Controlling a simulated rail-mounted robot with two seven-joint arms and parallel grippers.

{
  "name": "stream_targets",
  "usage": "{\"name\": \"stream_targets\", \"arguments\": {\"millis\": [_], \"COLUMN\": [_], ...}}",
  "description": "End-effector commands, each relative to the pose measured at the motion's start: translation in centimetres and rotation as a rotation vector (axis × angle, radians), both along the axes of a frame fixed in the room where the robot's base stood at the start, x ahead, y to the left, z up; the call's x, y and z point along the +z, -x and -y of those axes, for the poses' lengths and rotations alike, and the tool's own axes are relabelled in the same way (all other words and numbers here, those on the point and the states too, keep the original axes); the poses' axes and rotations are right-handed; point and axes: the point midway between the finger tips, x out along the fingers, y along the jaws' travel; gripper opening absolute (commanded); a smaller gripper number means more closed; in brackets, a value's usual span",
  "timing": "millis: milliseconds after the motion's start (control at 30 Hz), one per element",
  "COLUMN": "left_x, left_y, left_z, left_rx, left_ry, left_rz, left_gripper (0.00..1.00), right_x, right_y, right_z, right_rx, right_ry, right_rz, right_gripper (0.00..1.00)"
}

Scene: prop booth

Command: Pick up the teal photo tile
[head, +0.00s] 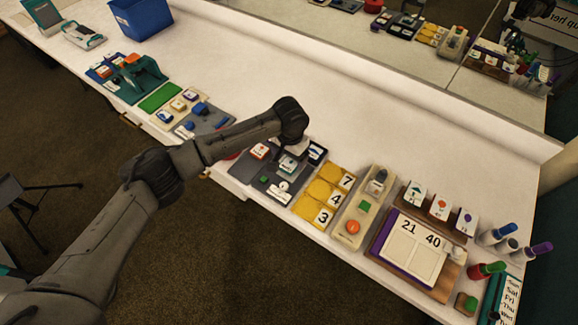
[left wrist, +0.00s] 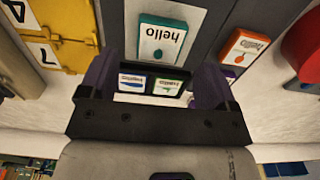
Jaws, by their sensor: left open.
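The teal photo tile (left wrist: 170,40) is a teal block with a white face marked "hello" and a small teal picture. In the left wrist view it lies on a dark grey board (left wrist: 202,52), just beyond my fingertips. It also shows in the head view as a small teal-edged tile (head: 288,165) just below my gripper. My left gripper (head: 292,147) is over the back of the board. In the left wrist view its two purple fingers (left wrist: 157,76) are spread, with no tile held between them. My right gripper is not in view.
An orange "hello" tile (left wrist: 243,46) lies beside the teal one. Small blue- and green-marked cards (left wrist: 150,84) show between the fingers. A yellow number board (head: 325,193) is close to the right. The white counter behind the board is clear.

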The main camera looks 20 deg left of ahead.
Motion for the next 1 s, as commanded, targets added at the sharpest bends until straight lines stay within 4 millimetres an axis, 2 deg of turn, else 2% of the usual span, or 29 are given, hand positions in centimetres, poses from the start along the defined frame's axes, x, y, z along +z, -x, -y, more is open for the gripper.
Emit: {"name": "stream_targets", "arguments": {"millis": [33, 200, 500, 1000], "left_x": [-1.1, -3.2, -3.6, -3.5], "left_y": [0.0, 0.1, 0.1, 0.1], "left_z": [0.0, 0.1, 0.1, 0.1], "left_rx": [0.0, 0.0, 0.0, 0.0], "left_ry": [-0.001, 0.0, 0.0, 0.0], "left_rz": [-0.001, -0.002, 0.0, 0.0], "left_gripper": [0.83, 0.83, 0.82, 0.34], "right_x": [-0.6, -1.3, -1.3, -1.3], "right_y": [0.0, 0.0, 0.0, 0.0], "right_z": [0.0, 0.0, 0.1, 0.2], "right_rx": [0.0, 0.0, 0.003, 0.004], "right_ry": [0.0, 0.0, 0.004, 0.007], "right_rz": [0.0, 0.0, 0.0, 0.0], "right_gripper": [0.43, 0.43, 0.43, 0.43]}}
